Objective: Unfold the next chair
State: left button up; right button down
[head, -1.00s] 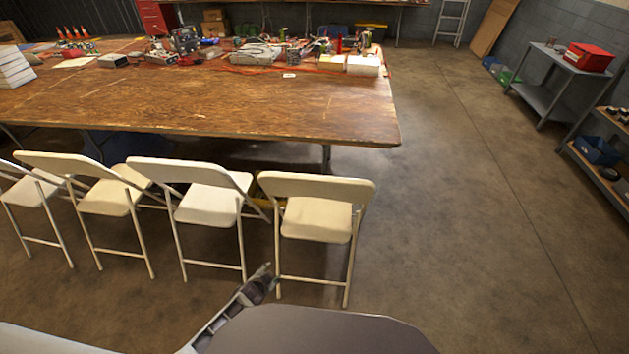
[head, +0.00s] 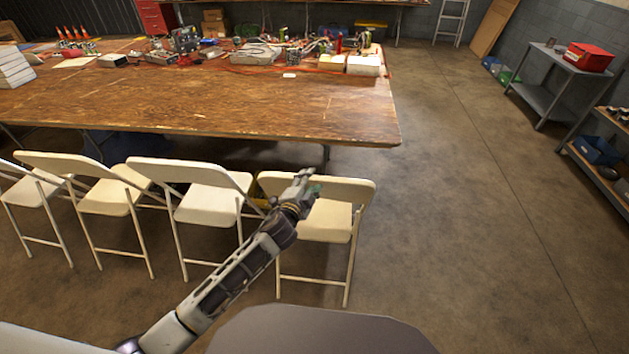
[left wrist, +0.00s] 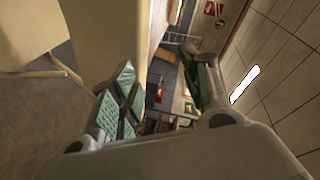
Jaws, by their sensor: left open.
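Several cream folding chairs stand in a row along the near side of the wooden table, all with their seats down. My right gripper is not in view.
The wooden table (head: 200,108) carries tools and electronics along its far side. Open concrete floor (head: 460,220) lies to the right of the chairs. A grey cart (head: 545,98) with a red box (head: 585,57) and a shelf with a blue bin (head: 598,150) stand at the right.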

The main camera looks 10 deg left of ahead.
pick_arm(q)
jog(key=d+r+m+t+h, duration=0.2)
jog(key=d+r+m+h, duration=0.3)
jog(key=r, duration=0.5)
jog(key=s+d+r+m+g+h, duration=0.2)
jog(key=d+m+g+h, duration=0.1)
jog(key=d+m, duration=0.3)
jog(key=s+d+r+m+g+h, duration=0.2)
jog(key=d+m+g+h, duration=0.15)
jog(key=m, duration=0.55)
jog(key=s+d+r+m+g+h, duration=0.1)
jog(key=d+r+m+g+h, duration=0.2)
jog(key=m, duration=0.4)
jog(key=a+f+m+g+y, duration=0.4)
jog(key=f+m+g+y, duration=0.1)
jog(key=f+m+y, duration=0.3)
jog(key=w+a+f+m+y, duration=0.1)
jog(key=w+a+m+y, duration=0.1)
jog(key=a, duration=0.6)
jog(key=w+a+f+m+t+y, duration=0.1)
jog(key=w+a+y, duration=0.3)
jog(key=a, duration=0.5)
jog(key=shift+w+m, duration=0.25)
jog(key=shift+m, duration=0.55)
jog(key=shift+d+f+y, duration=0.1)
jog(key=shift+y, duration=0.15)
